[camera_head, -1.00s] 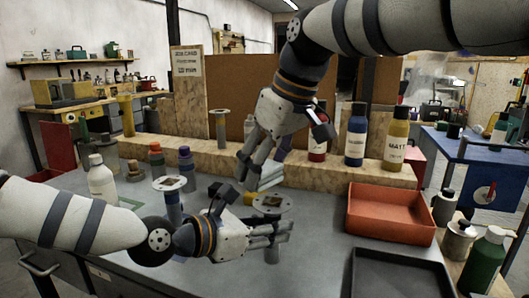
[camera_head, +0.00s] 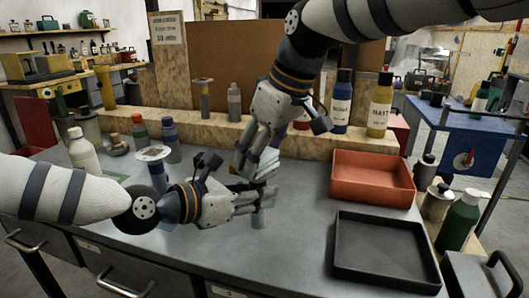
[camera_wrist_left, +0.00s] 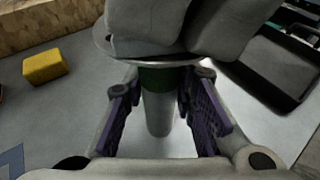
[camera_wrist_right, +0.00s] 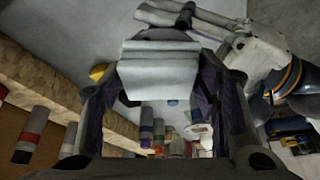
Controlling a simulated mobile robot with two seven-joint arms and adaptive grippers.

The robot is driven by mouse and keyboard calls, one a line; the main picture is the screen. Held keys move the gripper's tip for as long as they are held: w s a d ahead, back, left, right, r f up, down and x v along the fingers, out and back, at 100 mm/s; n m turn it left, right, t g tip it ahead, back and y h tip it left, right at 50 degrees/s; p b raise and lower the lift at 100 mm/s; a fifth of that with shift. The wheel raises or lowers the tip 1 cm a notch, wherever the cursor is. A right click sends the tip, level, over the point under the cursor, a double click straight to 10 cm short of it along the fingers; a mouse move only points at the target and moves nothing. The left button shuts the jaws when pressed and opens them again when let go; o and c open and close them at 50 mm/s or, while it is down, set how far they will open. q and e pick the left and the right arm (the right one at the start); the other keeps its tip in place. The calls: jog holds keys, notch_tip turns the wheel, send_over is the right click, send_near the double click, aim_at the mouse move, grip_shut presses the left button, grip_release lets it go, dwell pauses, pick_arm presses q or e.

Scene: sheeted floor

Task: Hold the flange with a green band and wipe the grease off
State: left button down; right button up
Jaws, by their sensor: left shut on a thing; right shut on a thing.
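My left gripper (camera_head: 258,203) is shut on the stem of a flange, which hangs upright above the bench. In the left wrist view the flange's green band (camera_wrist_left: 163,80) shows between the fingers, with the pale stem (camera_wrist_left: 157,115) below. My right gripper (camera_head: 248,168) is shut on a folded pale cloth (camera_wrist_right: 160,70). The cloth also shows in the head view (camera_head: 266,166), right over the left fingers. In the left wrist view it covers most of the flange's disc (camera_wrist_left: 103,38), apparently touching it. Any grease on top is hidden.
Another flange (camera_head: 154,153) stands left of my left gripper, near a white bottle (camera_head: 83,152). A red tray (camera_head: 372,178) and a black tray (camera_head: 385,248) lie to the right. A wooden ledge (camera_head: 215,126) with bottles runs along the back. A yellow block (camera_wrist_left: 44,66) lies on the bench.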

jog(key=shift+w+a, duration=0.25)
jog(key=shift+a, duration=0.9)
jog(key=shift+r, duration=4.1)
pick_arm(q)
jog(key=c, duration=1.2)
grip_release()
jog(key=shift+c, duration=0.2)
jog(key=shift+a, duration=0.1)
